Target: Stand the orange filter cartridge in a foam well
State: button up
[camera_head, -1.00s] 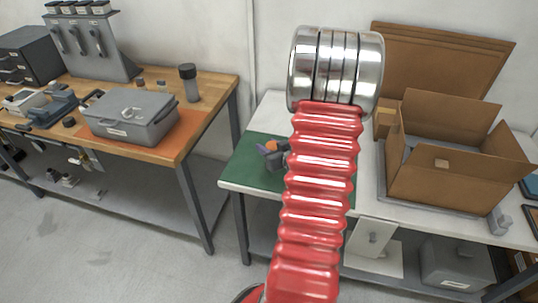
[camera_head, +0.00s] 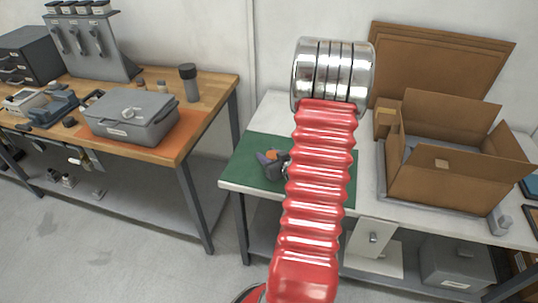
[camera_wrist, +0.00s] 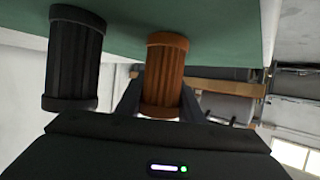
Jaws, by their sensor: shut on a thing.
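The orange filter cartridge (camera_wrist: 165,72) is ribbed and sits between the two fingers of my gripper (camera_wrist: 160,108) in the wrist view. My gripper is shut on it. Its far end is at or close to the green mat (camera_wrist: 215,20); I cannot tell if it touches. A black ribbed cartridge (camera_wrist: 74,60) is beside it to the left, apart from it. In the head view my gripper (camera_head: 275,163) is low over the mat, partly behind my red arm, with a bit of orange showing. No foam well can be made out.
An open cardboard box (camera_head: 445,185) stands on the right of the white table, its inside mostly hidden. Flat cardboard (camera_head: 440,60) leans on the wall behind. A wooden bench (camera_head: 215,88) with a grey case (camera_head: 130,118) is at left, across a gap.

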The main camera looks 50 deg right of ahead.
jog(key=o, duration=1.1)
jog(key=shift+c, duration=0.2)
jog(key=shift+s+r, duration=0.15)
jog(key=shift+s, duration=0.1)
jog(key=v, duration=1.1)
jog(key=shift+s+a, duration=0.15)
jog(key=shift+s, duration=0.05)
